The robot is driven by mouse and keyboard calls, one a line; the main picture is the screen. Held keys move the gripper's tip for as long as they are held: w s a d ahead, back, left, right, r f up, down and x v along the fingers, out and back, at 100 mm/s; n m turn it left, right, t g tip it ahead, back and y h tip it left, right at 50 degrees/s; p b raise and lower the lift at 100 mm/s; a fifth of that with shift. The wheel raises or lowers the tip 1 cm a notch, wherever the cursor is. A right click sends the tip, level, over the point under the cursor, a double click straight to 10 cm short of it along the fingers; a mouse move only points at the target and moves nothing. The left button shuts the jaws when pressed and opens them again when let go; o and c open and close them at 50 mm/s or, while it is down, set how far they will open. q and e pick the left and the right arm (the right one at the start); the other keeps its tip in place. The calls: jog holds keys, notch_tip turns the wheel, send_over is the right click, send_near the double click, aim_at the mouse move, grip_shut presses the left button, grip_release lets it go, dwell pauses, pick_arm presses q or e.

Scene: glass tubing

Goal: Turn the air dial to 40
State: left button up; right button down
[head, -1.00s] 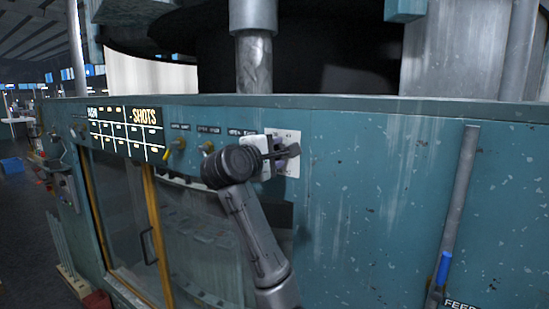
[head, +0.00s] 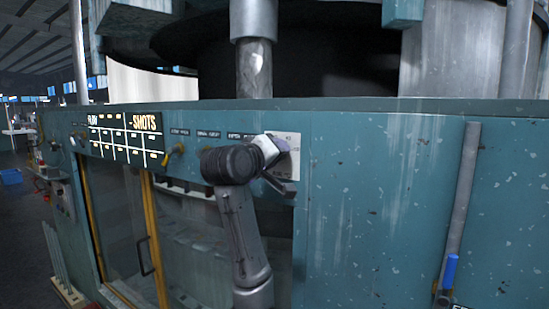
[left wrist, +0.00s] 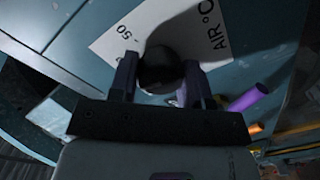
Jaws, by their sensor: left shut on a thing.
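In the head view the plate (head: 295,150) is on the teal machine front, and my gripper hides most of the dial. My left gripper (left wrist: 159,82) is shut on the knob, with one finger on each side of it. In the head view the left gripper (head: 282,163) is at the plate, turned at a tilt. The dial's pointer and exact reading cannot be made out. My right gripper is not in view.
A grey vertical pipe (head: 462,200) with a blue handle (head: 450,271) is at right. A purple cylinder (left wrist: 248,98) shows beside the gripper.

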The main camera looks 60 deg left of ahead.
pick_arm(q)
jog(key=shift+m, duration=1)
jog(key=o, duration=0.9)
jog(key=shift+o, duration=0.2)
